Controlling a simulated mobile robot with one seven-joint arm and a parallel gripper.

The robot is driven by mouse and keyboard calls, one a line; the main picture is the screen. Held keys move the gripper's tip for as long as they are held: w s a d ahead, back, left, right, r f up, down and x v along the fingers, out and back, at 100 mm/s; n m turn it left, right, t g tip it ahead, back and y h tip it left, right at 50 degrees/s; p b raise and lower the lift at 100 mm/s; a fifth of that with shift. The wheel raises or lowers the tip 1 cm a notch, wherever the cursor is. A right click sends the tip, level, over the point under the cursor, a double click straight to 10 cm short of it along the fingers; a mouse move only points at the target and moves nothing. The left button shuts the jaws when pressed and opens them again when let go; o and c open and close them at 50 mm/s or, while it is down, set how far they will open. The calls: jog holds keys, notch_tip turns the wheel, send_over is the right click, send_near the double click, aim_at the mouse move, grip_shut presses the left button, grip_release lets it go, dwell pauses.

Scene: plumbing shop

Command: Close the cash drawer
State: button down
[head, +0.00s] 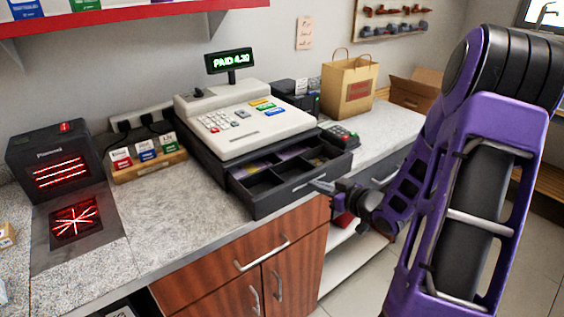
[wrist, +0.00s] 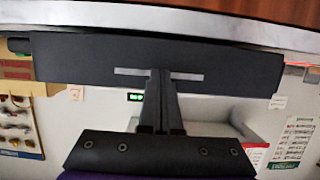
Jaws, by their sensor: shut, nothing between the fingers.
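The cash drawer (head: 262,201) is black and stands pulled out toward the front of the counter, under the white cash register (head: 243,118). Its compartments are visible from above, with some notes at the back. My gripper (head: 322,186) is shut and empty, at the right part of the drawer's front in the head view. In the wrist view the drawer front (wrist: 85,62) appears upside down, with a pale slot or handle strip across its middle. The fingers (wrist: 160,75) are together and overlap this strip; I cannot tell whether they touch it.
A card terminal (head: 340,134) sits right of the register, with a paper bag (head: 348,86) behind. A barcode scanner (head: 60,165) and a small card box (head: 147,160) stand left. Wooden cabinets (head: 245,275) with handles are below the counter. Bare counter lies left of the drawer.

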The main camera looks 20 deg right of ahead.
aim_at(284, 162)
jog(key=w+a, duration=0.1)
jog(key=w, duration=0.3)
jog(key=w+a+b, duration=0.1)
jog(key=w+a, duration=0.1)
jog(key=w, duration=0.2)
jog(key=w+a, duration=0.1)
jog(key=w, duration=0.3)
jog(key=shift+w+a, duration=0.25)
jog(key=shift+a, duration=0.05)
jog(key=shift+s+d, duration=0.35)
jog(key=shift+s, duration=0.6)
jog(key=shift+s+d, duration=0.4)
jog(key=shift+s, duration=0.55)
jog(key=shift+s+d, duration=0.35)
jog(key=shift+s, duration=0.6)
jog(key=shift+w, duration=0.1)
